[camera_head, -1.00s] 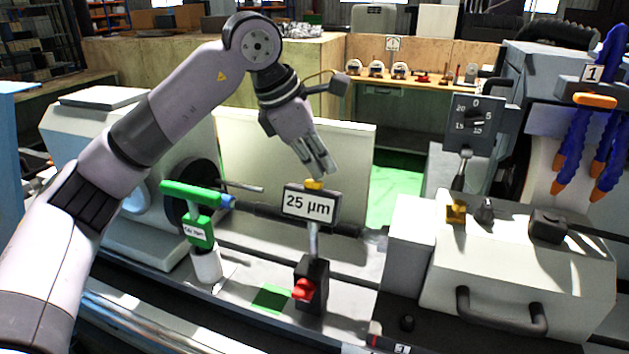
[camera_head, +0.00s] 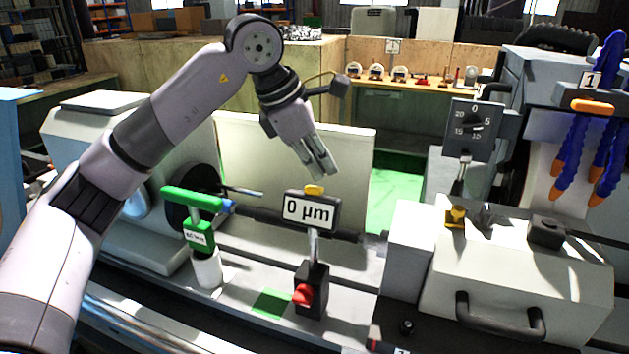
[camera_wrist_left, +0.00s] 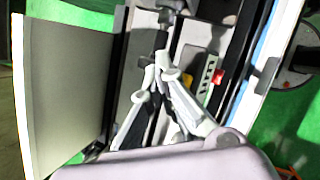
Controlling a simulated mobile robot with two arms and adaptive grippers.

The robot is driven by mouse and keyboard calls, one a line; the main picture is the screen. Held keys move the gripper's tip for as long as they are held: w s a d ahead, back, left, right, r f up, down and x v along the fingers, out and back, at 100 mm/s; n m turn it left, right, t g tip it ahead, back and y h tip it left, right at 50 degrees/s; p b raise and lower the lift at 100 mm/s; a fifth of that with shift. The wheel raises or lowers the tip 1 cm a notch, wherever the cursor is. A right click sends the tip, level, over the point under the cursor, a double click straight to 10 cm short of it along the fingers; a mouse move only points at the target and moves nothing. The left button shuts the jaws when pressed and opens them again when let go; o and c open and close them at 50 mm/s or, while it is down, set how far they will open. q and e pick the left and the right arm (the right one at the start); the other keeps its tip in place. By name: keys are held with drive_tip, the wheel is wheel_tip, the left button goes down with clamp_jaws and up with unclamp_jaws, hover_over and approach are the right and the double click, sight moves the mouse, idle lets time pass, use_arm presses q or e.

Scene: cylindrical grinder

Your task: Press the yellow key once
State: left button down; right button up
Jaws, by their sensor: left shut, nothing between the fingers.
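The yellow key (camera_head: 313,190) sits on top of a dark display box (camera_head: 289,212) that reads "0 µm". The box stands on a thin post above a black base (camera_head: 312,290) with a red knob (camera_head: 302,295). My left gripper (camera_head: 328,177) is shut and empty, pointing down just above and to the right of the key. A small gap shows between the fingertips and the key. In the left wrist view, the fingertips of my left gripper (camera_wrist_left: 160,76) are seen close together, with the yellow key (camera_wrist_left: 187,79) just right of them. My right gripper is out of view.
A green-handled gauge (camera_head: 195,200) stands left of the display. A grey dial panel (camera_head: 472,130) and a white housing with a handle (camera_head: 520,280) are at the right. A pale upright panel (camera_head: 345,165) stands behind my gripper.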

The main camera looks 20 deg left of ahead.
use_arm(q)
drive_tip(key=shift+w+r, duration=0.1)
drive_tip(key=shift+r, duration=0.15)
drive_tip(key=r+p, duration=0.1)
drive_tip(key=w+r+p, duration=0.1)
drive_tip(key=r+p, duration=0.2)
drive_tip(key=shift+w+r+p, duration=0.25)
drive_tip(key=shift+w+p, duration=0.1)
drive_tip(key=shift+w, duration=0.05)
idle(0.4)
idle(0.4)
